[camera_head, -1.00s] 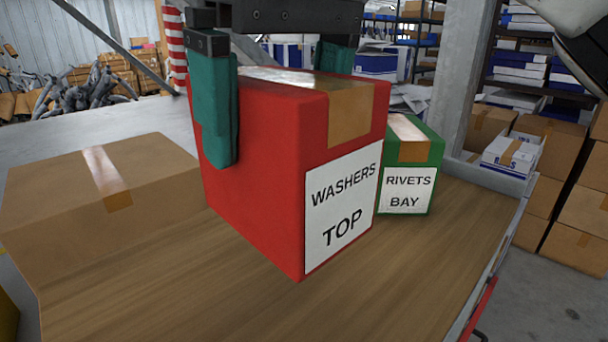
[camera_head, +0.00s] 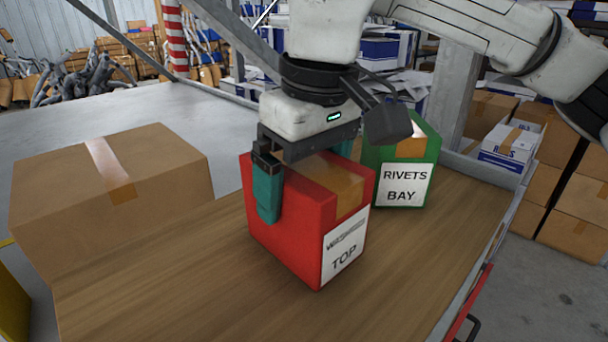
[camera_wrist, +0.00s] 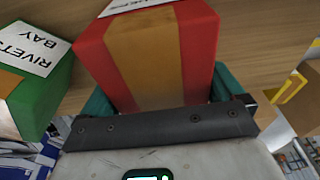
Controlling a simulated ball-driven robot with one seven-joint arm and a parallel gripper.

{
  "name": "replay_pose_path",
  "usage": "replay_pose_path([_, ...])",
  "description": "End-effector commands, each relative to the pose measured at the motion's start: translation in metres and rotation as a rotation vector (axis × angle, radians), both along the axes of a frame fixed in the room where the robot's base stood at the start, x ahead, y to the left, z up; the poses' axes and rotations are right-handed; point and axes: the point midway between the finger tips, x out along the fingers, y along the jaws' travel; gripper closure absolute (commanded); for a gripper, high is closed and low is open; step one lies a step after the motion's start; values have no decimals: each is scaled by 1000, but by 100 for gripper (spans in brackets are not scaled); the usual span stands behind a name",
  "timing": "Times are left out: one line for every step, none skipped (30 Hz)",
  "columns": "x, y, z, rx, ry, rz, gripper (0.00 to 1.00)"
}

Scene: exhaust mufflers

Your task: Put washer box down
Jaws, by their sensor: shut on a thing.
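The washer box (camera_head: 290,220) is red with tan tape and a white label reading "TOP" under a line that is hard to read. It is upright at the middle of the wooden table top (camera_head: 180,270), and its underside looks at or very near the wood; I cannot tell if it touches. My gripper (camera_head: 305,185) is above it, with teal fingers shut on opposite sides of the box. In the wrist view the box (camera_wrist: 150,60) fills the space between the fingers.
A green box labelled "RIVETS BAY" (camera_head: 402,170) stands just behind and right of the washer box. A brown cardboard box (camera_head: 110,190) stands at the left. Bare wood lies in front and to the right. A metal post (camera_head: 455,90) rises behind the table.

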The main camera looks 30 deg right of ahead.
Motion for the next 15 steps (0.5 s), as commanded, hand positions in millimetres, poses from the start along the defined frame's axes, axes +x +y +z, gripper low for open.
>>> replay_pose_path([0,0,1,0,-1,-1,55])
replay_pose_path([0,0,1,0,-1,-1,55])
replay_pose_path([0,0,1,0,-1,-1,55])
replay_pose_path([0,0,1,0,-1,-1,55])
replay_pose_path([0,0,0,0,-1,-1,55])
replay_pose_path([0,0,-1,0,-1,-1,55])
replay_pose_path([0,0,-3,0,-1,-1,55])
replay_pose_path([0,0,-3,0,-1,-1,55])
replay_pose_path([0,0,-3,-1,0,-1,3])
replay_pose_path([0,0,-3,-1,0,-1,0])
replay_pose_path([0,0,-3,-1,0,-1,0])
replay_pose_path([0,0,-3,-1,0,-1,0])
replay_pose_path([0,0,-3,-1,0,-1,0])
replay_pose_path([0,0,-3,-1,0,-1,0])
replay_pose_path([0,0,-3,-1,0,-1,0])
